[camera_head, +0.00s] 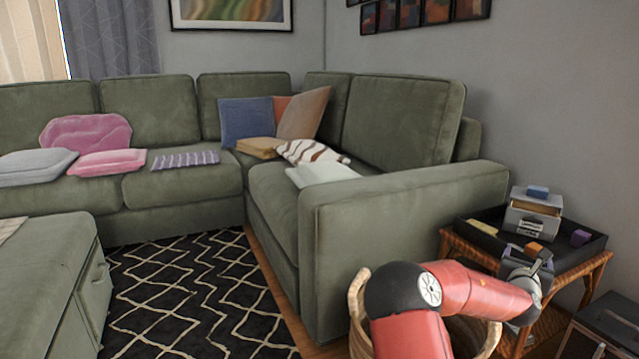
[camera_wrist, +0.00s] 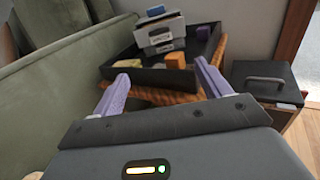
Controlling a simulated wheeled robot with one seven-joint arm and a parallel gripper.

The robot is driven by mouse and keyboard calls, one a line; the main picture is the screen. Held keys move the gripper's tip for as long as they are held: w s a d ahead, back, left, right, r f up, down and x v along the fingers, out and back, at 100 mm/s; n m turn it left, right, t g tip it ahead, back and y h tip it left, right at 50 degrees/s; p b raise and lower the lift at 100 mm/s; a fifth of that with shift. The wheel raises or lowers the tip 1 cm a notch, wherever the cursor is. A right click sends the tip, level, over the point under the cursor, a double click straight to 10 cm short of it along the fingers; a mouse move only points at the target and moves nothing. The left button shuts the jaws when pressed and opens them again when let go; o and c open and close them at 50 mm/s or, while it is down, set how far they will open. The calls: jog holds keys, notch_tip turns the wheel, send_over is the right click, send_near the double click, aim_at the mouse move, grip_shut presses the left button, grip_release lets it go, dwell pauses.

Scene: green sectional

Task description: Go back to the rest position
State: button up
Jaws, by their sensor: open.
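My gripper (camera_wrist: 163,90) shows in the wrist view with its two purple fingers spread wide apart and nothing between them. It points at a black tray (camera_wrist: 132,74) on a wicker side table (camera_wrist: 150,96). In the head view my red arm reaches in from the bottom right, and my gripper (camera_head: 540,258) is over the near side of the tray (camera_head: 596,246). The gripper's fingertips are partly hard to make out there.
The tray holds a small grey-white box (camera_head: 533,214) with a blue block (camera_head: 537,191) on top, and a few small blocks. A wicker basket (camera_head: 356,315) stands by the green sofa (camera_head: 400,205). A black lidded box (camera_wrist: 266,82) is right of the table. A patterned rug (camera_head: 190,300) lies left.

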jog(key=s+a+r+m+g+y+p, duration=0.2)
jog(key=s+a+r+m+y, duration=0.15)
jog(key=s+a+m, duration=0.65)
jog(key=s+a+r+m+g+y+p, duration=0.2)
jog(key=s+a+m+g+y, duration=0.15)
jog(key=s+a+m, duration=0.55)
jog(key=s+a+r+m+g+y+p, duration=0.1)
jog(key=s+a+r+m+y+p, duration=0.2)
jog(key=s+a+m, duration=0.7)
jog(key=s+a+n+g+y, duration=0.1)
jog(key=s+a+g, duration=0.1)
jog(key=s+a, duration=0.5)
jog(key=shift+s+a+r, duration=0.25)
jog(key=shift+a+r, duration=0.05)
jog(key=shift+a, duration=0.5)
